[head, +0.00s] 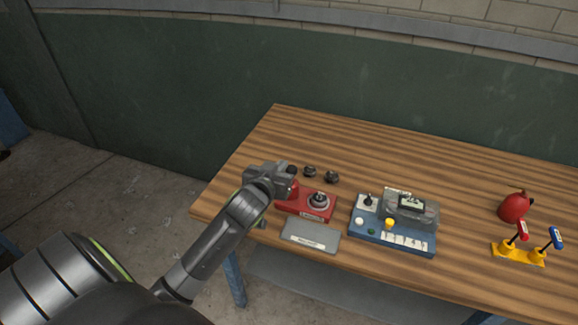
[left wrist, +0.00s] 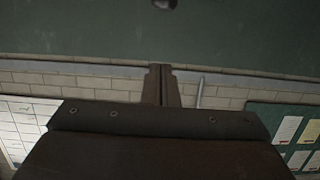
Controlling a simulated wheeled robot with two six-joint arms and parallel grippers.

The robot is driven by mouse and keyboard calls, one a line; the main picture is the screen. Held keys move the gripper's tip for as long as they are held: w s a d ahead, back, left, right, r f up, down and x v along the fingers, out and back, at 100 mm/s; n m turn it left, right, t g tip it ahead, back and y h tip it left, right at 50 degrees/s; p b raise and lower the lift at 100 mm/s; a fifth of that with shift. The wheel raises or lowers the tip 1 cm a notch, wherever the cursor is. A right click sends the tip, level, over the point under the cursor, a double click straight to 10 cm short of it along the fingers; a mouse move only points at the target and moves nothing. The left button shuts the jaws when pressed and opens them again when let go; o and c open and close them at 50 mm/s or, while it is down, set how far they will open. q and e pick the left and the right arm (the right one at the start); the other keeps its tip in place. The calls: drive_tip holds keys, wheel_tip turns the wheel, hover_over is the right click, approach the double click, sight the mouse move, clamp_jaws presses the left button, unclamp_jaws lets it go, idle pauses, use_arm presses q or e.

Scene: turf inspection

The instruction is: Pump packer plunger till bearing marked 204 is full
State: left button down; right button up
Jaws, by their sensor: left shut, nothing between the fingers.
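The red bearing packer (head: 312,213) sits on the wooden table with a light ring and a dark centre on its right part. Its left end is partly hidden by my left gripper (head: 288,180), so I cannot make out a plunger. The gripper is shut and empty, at the packer's back left corner; I cannot tell whether it touches. In the left wrist view its closed fingers (left wrist: 162,86) point at the wall. Two small dark round parts, probably bearings, lie behind the packer: one on the left (head: 310,171), one on the right (head: 331,177). No 204 mark is readable. My right gripper is not in view.
A grey labelled tray (head: 310,234) lies in front of the packer. A blue console (head: 393,240) with a grey display unit (head: 411,207) stands to the right. Farther right are a red rounded object (head: 514,207) and a yellow stand (head: 517,255). The table's back (head: 400,150) is clear.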

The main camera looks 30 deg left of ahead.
use_arm(q)
drive_tip(key=p, duration=0.1)
hover_over(290, 172)
drive_tip(key=s, duration=0.1)
drive_tip(key=f, duration=0.1)
drive_tip(key=shift+d+f+p, duration=0.1)
drive_tip(key=shift+f+p, duration=0.5)
drive_tip(key=shift+f, duration=1.75)
wheel_tip(290, 172, down, 2)
drive_tip(key=shift+f+b, duration=0.1)
drive_tip(key=shift+b, duration=0.9)
